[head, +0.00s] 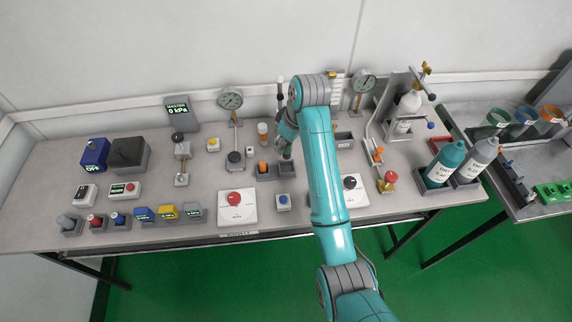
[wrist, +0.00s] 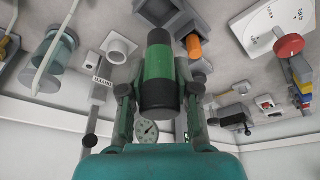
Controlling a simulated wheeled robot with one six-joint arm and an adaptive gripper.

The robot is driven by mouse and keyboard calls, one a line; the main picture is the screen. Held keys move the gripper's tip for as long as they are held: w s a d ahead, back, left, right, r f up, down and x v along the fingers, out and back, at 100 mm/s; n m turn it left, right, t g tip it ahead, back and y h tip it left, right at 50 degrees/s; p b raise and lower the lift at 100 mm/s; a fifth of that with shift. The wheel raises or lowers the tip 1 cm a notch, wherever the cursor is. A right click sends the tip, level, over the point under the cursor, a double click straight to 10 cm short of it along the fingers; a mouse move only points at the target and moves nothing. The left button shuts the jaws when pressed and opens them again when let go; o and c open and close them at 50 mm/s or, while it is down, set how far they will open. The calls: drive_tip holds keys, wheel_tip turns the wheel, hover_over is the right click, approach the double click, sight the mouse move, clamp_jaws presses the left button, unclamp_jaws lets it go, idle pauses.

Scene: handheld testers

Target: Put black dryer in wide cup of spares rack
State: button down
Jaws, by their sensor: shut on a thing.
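My gripper (wrist: 158,100) is shut on a cylinder with black ends and a green middle band, which I take for the black dryer (wrist: 158,70). It lies between the two fingers in the wrist view. In the head view my gripper (head: 286,150) is over the middle of the bench, where the dryer is small and partly hidden by the arm. A dark grey holder (head: 286,171) with square cups is just below it. An orange-topped part (head: 263,167) stands in its left cup. I cannot tell for sure whether this is the spares rack.
A white plate with a red knob (head: 236,206) is in front. Bare bench top (head: 205,185) shows left of the holder.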

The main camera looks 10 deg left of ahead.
drive_tip(key=shift+f, duration=3.55)
drive_tip(key=shift+f, duration=0.1)
drive_tip(key=c, duration=0.8)
unclamp_jaws()
drive_tip(key=shift+c, duration=0.2)
